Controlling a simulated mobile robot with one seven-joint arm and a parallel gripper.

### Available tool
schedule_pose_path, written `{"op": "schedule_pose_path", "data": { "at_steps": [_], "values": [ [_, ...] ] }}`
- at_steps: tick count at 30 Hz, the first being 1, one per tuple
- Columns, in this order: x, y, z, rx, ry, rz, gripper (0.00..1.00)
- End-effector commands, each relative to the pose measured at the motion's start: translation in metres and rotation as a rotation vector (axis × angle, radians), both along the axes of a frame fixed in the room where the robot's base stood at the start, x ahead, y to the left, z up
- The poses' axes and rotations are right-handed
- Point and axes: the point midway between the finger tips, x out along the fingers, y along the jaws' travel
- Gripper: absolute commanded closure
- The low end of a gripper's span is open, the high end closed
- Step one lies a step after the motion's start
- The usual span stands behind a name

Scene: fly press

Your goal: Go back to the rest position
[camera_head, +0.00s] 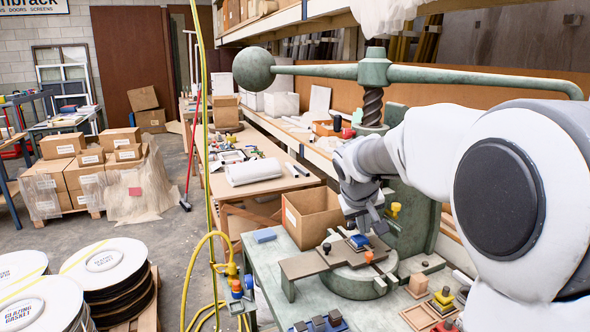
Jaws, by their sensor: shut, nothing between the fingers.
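My arm reaches in from the right side of the head view, and my gripper (372,228) points down over the press bed. Its fingers are small in the picture and look shut, with nothing seen between them. Just below it, a small blue block (358,241) lies on the brown plate of the press. The green fly press (374,68) stands behind my arm, with its screw, long handle bar and ball weight (254,70) above. My arm hides much of the press frame. The gap between my fingertips and the blue block cannot be judged.
The grey-green bench (262,262) carries a blue block (264,236), a wooden tray (418,317) with coloured knobbed pieces, and a dark blue tray at the front. An open cardboard box (311,216) stands behind. Yellow hoses hang left of the bench. Open floor lies further left.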

Motion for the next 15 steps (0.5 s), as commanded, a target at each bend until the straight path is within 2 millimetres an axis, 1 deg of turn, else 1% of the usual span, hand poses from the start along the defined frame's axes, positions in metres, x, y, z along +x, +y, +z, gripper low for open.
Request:
{"op": "schedule_pose_path", "data": {
  "at_steps": [1, 5, 6, 11, 15],
  "values": [
    [-0.020, -0.002, 0.011, 0.015, -0.004, -0.009, 1.00],
    [-0.068, -0.005, 0.028, 0.053, -0.001, -0.027, 1.00],
    [-0.083, -0.005, 0.031, 0.065, 0.001, -0.032, 1.00],
    [-0.144, -0.005, 0.040, 0.118, 0.003, -0.049, 1.00],
    [-0.195, -0.003, 0.039, 0.166, 0.003, -0.061, 1.00]
  ]
}}
